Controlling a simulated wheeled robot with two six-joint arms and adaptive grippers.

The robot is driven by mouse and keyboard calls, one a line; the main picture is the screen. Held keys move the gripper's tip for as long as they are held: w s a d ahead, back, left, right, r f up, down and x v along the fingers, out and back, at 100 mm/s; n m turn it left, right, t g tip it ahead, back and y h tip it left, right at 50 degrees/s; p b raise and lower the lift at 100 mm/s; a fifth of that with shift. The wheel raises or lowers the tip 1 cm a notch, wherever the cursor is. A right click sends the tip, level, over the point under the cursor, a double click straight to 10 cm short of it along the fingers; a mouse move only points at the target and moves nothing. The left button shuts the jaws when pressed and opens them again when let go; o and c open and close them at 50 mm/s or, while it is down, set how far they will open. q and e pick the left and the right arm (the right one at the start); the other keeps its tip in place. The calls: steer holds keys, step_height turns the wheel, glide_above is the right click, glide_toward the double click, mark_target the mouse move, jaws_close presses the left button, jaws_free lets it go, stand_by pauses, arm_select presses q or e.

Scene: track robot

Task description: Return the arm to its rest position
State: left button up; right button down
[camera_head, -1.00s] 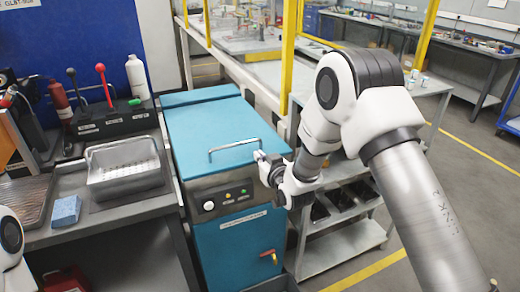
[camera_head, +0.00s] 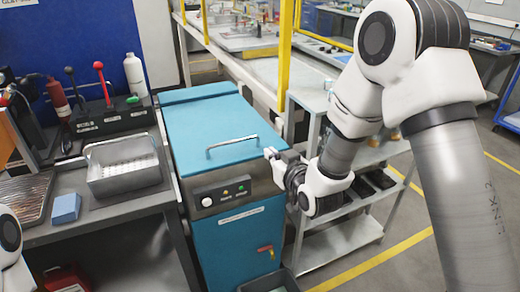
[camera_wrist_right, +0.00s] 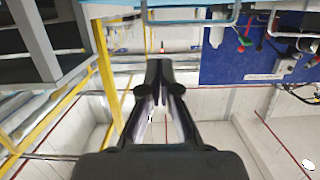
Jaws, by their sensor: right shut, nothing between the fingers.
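My right arm comes in from the right in the head view and bends down to the right gripper (camera_head: 270,154). The gripper is small there, beside the right end of the teal machine's lid handle (camera_head: 232,146); I cannot tell the exact gap. In the right wrist view the right gripper (camera_wrist_right: 158,72) has its dark fingers together with nothing between them. A white joint of my left arm shows at the left edge of the head view; the left gripper is out of frame.
The teal machine (camera_head: 190,120) stands below and left of the right gripper. A grey shelf cart (camera_head: 345,240) stands close on its right. A metal basket (camera_head: 125,180) and a blue block (camera_head: 66,208) are on the left counter. Yellow posts (camera_head: 285,45) rise behind.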

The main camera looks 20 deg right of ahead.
steer(key=s+f+g, duration=0.2)
steer(key=s+f, duration=0.2)
steer(key=f, duration=0.4)
steer(key=s+a+f+g, duration=0.1)
steer(key=s+f+g, duration=0.2)
steer(key=s+f, duration=0.35)
steer(key=s+f+g, duration=0.2)
steer(key=f, duration=0.8)
steer(key=s+f+g, duration=0.4)
steer(key=s, duration=0.7)
steer(key=s+f+g, duration=0.4)
steer(key=s+f, duration=0.1)
steer(key=s, duration=0.7)
steer(key=shift+s+f+m+g+h, duration=0.2)
steer(key=shift+f+m+g+h, duration=0.1)
steer(key=shift+m+g, duration=0.1)
steer(key=shift+a, duration=0.1)
